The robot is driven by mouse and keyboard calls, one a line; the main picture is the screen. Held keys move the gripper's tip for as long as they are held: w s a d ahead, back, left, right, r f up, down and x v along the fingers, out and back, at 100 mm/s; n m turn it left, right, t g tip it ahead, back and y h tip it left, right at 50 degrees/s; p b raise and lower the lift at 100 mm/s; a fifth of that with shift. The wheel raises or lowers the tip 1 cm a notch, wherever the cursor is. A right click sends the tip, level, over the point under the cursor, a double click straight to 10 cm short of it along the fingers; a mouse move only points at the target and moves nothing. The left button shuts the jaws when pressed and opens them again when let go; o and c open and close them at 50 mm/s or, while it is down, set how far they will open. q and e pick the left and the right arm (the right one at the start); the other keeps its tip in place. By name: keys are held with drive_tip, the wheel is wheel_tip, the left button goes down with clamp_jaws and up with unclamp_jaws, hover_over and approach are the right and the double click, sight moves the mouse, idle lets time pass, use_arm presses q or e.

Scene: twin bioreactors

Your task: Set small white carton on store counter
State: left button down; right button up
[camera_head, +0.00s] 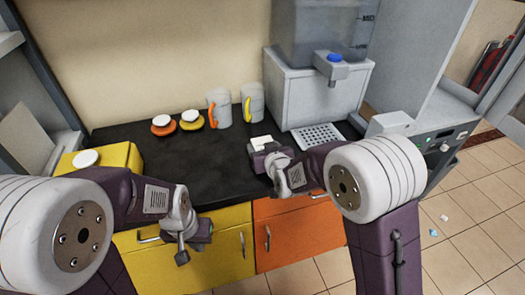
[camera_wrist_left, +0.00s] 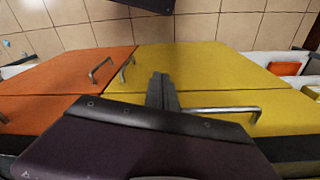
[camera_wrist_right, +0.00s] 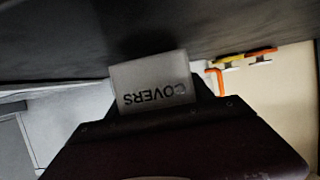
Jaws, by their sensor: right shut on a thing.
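The small white carton (camera_head: 262,141) is at my right gripper (camera_head: 264,153), over the middle of the dark store counter (camera_head: 215,178). In the right wrist view the carton (camera_wrist_right: 152,82) shows a face printed "COVERS", upside down in the picture. My right gripper is shut on it. The carton is close to the counter top; I cannot tell whether it touches. My left gripper (camera_head: 182,257) is empty and points down in front of the yellow cabinet. Its fingers (camera_wrist_left: 162,92) look closed together.
A water dispenser (camera_head: 312,95) with a drip tray (camera_head: 318,135) stands right. A yellow box (camera_head: 118,155) is at left. The counter's middle is clear.

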drive_tip(key=shift+f, duration=0.35)
drive_tip(key=shift+f, duration=0.2)
drive_tip(key=o, duration=1.4)
drive_tip(key=shift+r, duration=0.2)
drive_tip(key=shift+s+r, duration=0.1)
drive_tip(key=shift+r, duration=0.1)
drive_tip(key=v, duration=1.1)
drive_tip(key=shift+s+d+r, duration=0.1)
drive_tip(key=shift+s+d, duration=0.05)
drive_tip(key=shift+s, duration=0.2)
